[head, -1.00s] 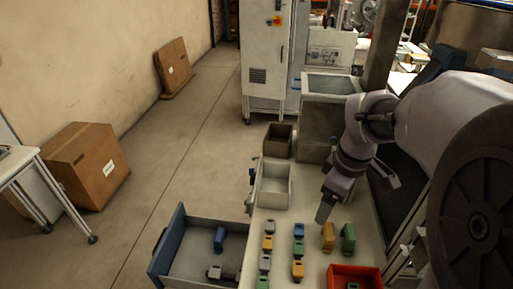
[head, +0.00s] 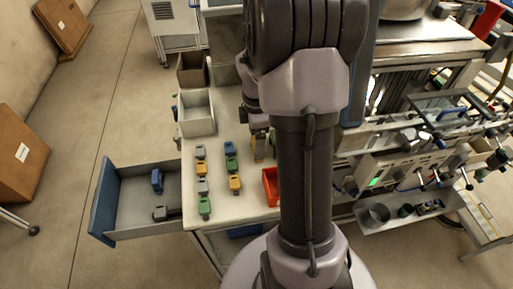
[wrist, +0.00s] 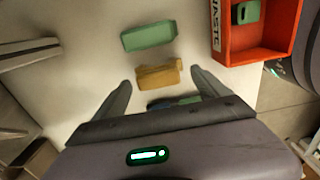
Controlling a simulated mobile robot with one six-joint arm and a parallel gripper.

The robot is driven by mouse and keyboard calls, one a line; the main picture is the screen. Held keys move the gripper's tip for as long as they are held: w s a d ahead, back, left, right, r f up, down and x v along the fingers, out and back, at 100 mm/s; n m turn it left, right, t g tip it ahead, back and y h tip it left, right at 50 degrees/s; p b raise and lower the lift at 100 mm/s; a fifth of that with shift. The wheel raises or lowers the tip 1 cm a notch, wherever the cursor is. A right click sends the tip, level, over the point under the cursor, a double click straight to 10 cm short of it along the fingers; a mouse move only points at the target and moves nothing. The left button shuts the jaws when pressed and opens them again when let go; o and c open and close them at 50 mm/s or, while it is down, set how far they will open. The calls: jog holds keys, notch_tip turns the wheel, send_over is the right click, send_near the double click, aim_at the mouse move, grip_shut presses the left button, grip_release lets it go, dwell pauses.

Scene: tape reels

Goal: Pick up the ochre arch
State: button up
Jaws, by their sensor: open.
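The ochre arch (wrist: 158,76) lies on the pale table top in the wrist view, in line with the gap between my fingertips. My gripper (wrist: 160,83) is open, with one finger to each side of that gap and nothing held. I cannot tell the height of the fingertips above the table. In the head view the ochre arch (head: 259,149) shows only in part beside my arm, which also hides most of my gripper.
A green block (wrist: 149,36) lies just beyond the arch. A red bin (wrist: 262,57) stands to the right. A bluish block (wrist: 172,102) shows partly near my palm. Several blocks, a grey bin (head: 197,128) and an open drawer (head: 135,225) are at left.

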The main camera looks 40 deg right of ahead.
jog(key=f+b, duration=0.1)
jog(key=f, duration=0.1)
jog(key=f+b, duration=0.1)
jog(key=f, duration=0.1)
jog(key=shift+d+f, duration=0.2)
jog(key=shift+f, duration=0.1)
jog(key=shift+r, duration=0.15)
jog(key=shift+c, duration=0.3)
